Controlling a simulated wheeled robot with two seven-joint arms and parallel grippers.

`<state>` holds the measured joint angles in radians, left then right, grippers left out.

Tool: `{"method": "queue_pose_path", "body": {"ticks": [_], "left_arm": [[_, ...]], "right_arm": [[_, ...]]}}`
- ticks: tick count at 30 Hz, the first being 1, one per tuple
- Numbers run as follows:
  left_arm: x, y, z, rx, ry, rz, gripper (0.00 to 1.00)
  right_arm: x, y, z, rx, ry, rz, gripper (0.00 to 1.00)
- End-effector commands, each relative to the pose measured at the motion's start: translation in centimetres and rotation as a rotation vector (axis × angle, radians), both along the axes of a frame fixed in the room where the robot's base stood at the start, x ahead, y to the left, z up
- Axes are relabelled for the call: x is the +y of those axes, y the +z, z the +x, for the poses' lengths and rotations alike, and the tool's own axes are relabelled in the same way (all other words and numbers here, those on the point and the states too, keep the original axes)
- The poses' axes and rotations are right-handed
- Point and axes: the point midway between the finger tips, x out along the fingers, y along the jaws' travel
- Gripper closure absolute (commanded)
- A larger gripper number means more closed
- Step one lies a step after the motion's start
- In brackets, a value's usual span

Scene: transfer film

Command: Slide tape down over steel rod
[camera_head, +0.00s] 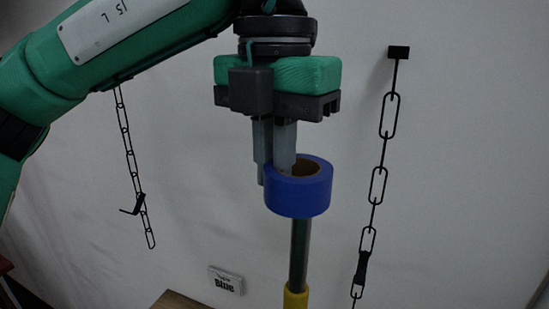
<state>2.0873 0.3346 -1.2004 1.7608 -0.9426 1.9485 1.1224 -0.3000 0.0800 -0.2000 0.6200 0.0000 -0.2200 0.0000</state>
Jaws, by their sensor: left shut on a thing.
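A roll of blue tape (300,197) is held level at the centre of the head view. My left gripper (274,165) points down from above and is shut on the left side of the tape's wall, with one grey finger in front of the roll's opening. The steel rod (299,253) stands upright directly below the tape and meets its lower edge in the picture. The rod's top is hidden by the tape, so I cannot tell whether the tape is around it or just above it. My right gripper is not in view.
A yellow sleeve (296,297) surrounds the rod's lower part. Black chains hang on the white wall at the left (131,160) and right (378,180). A small white sign (227,281) is low behind the rod. A wooden surface (180,301) shows at the bottom edge.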

Motion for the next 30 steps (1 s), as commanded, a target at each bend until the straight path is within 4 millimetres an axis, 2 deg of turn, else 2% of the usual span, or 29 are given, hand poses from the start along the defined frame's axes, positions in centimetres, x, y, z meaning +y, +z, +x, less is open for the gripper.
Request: {"method": "queue_pose_path", "body": {"ticks": [30], "left_arm": [[0.0, -2.7, 0.0, 0.000, 0.000, 0.000, 1.00]], "right_arm": [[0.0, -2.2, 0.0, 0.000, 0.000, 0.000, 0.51]]}}
